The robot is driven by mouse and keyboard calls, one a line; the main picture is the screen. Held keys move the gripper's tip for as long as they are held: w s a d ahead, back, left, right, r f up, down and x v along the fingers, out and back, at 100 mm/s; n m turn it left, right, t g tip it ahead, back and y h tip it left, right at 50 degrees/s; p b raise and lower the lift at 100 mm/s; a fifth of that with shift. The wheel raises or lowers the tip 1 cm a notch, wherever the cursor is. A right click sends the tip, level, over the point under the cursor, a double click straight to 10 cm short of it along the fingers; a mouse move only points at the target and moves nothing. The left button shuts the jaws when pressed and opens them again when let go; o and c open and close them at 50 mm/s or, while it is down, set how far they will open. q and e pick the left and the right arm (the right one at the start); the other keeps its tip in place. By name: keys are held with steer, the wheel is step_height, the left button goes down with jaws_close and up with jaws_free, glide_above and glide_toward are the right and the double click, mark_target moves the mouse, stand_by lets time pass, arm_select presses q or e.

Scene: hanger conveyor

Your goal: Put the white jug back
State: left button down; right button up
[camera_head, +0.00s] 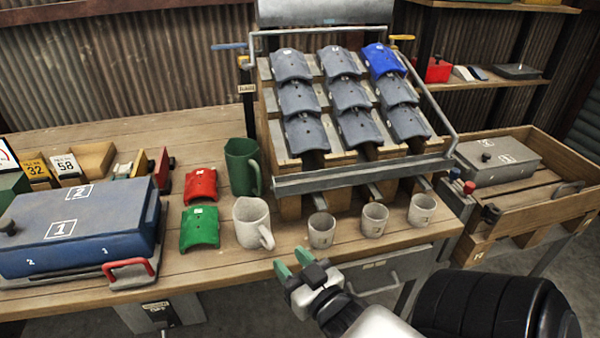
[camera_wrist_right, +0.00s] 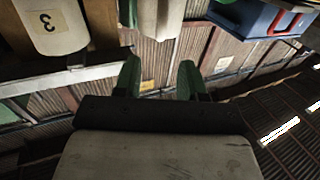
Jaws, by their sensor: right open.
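The white jug (camera_head: 252,222) stands upright on the wooden bench near its front edge, with its handle turned toward the front right. My right gripper (camera_head: 293,262) is open and empty, with green fingertips, just in front of the bench edge, to the right of the jug and apart from it. In the right wrist view, the gripper (camera_wrist_right: 158,80) shows both fingers spread. A pale upright shape at the top there looks like part of the jug, but is cut off. My left gripper is not in view.
A green jug (camera_head: 243,166) stands behind the white one. Red (camera_head: 201,186) and green (camera_head: 200,227) curved tiles lie to its left, beside a blue case (camera_head: 80,232). Small mugs (camera_head: 321,230) stand in a row to its right. A rack of grey tiles (camera_head: 340,180) rises behind.

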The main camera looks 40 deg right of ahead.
steer(key=s+a+f+n+g+y, duration=0.1)
steer(key=s+a+f+g, duration=0.15)
steer(key=f, duration=0.85)
steer(key=s+a+f+g+y, duration=0.1)
steer(key=a+f+g, duration=0.15)
steer(key=f, duration=0.85)
steer(key=s+a+f+n+g+y, duration=0.15)
steer(key=f+g, duration=0.25)
steer(key=f, duration=0.8)
steer(key=s+f+n+g, duration=0.2)
steer(key=s+f+g, duration=0.5)
steer(key=s+f, duration=1)
arm_select(q)
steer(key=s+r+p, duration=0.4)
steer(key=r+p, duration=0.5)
steer(key=p, duration=0.2)
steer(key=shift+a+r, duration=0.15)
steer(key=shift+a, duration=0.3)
arm_select(e)
steer(key=s+r, duration=0.5)
steer(key=r, duration=0.3)
steer(key=shift+d+r+g+h, duration=0.3)
steer(key=shift+d+r+h, duration=0.05)
steer(key=shift+d+r, duration=0.1)
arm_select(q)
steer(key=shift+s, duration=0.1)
